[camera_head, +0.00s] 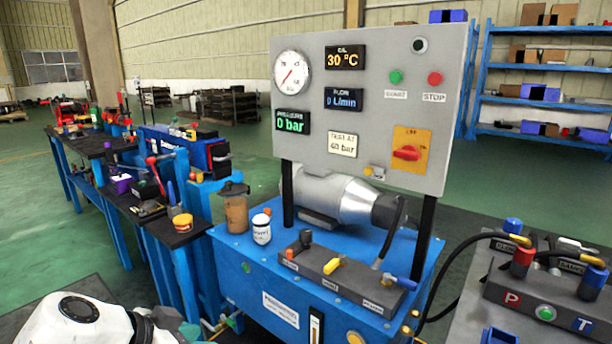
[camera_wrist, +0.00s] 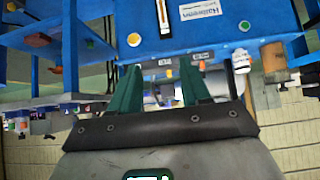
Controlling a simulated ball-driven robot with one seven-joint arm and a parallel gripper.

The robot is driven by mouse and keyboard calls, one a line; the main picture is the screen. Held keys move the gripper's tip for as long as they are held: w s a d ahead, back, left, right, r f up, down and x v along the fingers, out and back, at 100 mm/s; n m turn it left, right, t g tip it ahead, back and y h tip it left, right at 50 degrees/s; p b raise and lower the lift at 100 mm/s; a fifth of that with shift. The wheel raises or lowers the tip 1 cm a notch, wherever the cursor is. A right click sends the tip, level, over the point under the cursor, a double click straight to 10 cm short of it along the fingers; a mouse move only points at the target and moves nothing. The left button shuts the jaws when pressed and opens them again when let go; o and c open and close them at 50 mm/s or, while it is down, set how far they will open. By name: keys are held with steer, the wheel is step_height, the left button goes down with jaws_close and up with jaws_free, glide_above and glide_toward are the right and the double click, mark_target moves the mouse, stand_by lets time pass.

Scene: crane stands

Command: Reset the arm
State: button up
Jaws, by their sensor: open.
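My gripper (camera_wrist: 160,76) shows in the wrist view with its two green fingers apart and nothing between them. In that view the scene is upside down, and the blue hydraulic power unit (camera_wrist: 212,38) lies ahead of the fingers. I cannot tell how far the fingertips are from it. In the head view the white and black part of my arm (camera_head: 78,322) is at the bottom left, in front of the blue hydraulic power unit (camera_head: 240,285). The fingers are not clearly visible there.
A grey control panel (camera_head: 360,62) stands over the unit, its displays reading 30 °C and 0 bar. A white can (camera_head: 261,229) and a brown container (camera_head: 235,208) stand on the unit's left. A workbench (camera_head: 125,205) is at left; hoses (camera_head: 455,260) run at right.

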steer(key=s+d+f+n+g+y, duration=0.1)
steer(key=d+f+g, duration=0.1)
steer(key=d+f, duration=0.75)
steer(key=s+d+f+n+g, duration=0.1)
steer(key=d+f+n, duration=0.1)
steer(key=d+f, duration=0.75)
steer(key=s+d+f+n+g+y, duration=0.1)
steer(key=s+d+f, duration=0.3)
steer(key=d, duration=0.5)
steer(key=s+d+f+n+g+y, duration=0.1)
steer(key=s+d, duration=0.6)
steer(key=d, duration=0.2)
steer(key=s+d+n+g+y, duration=0.1)
steer(key=s+d, duration=0.4)
steer(key=s, duration=0.4)
steer(key=s+d+n+y, duration=0.1)
steer(key=s+d, duration=0.3)
steer(key=s, duration=0.6)
step_height(320, 180, up, 17)
steer(key=p, duration=1.6)
steer(key=shift+w, duration=0.2)
